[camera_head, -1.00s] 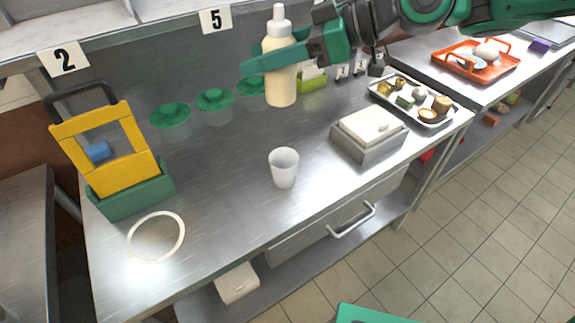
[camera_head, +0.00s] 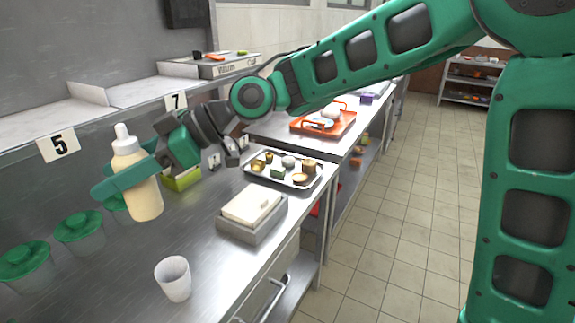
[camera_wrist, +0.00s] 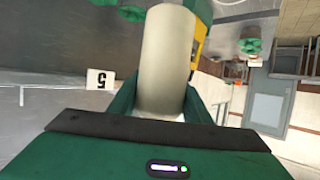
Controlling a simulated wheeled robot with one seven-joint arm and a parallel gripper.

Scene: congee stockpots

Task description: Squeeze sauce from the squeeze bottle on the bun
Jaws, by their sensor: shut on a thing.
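A cream squeeze bottle (camera_head: 143,200) with a white nozzle cap is held nearly upright, nozzle up, above the steel counter. My gripper (camera_head: 118,180) is shut around its upper body. In the wrist view, the bottle (camera_wrist: 168,60) stands out between the green fingers (camera_wrist: 163,100). A pale rounded bun-like thing (camera_head: 330,114) sits on an orange tray (camera_head: 348,122) on the farther counter, well away from the bottle. A smaller pale round thing (camera_head: 288,161) lies on a nearer metal tray; I cannot tell for sure which is the bun.
The steel counter (camera_head: 205,277) holds a translucent cup (camera_head: 173,278), a grey box with a white top (camera_head: 252,207), and green-lidded containers (camera_head: 78,228) at left. The metal tray (camera_head: 308,178) carries several small foods. Tiled floor (camera_head: 395,200) lies open to the right of the counters.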

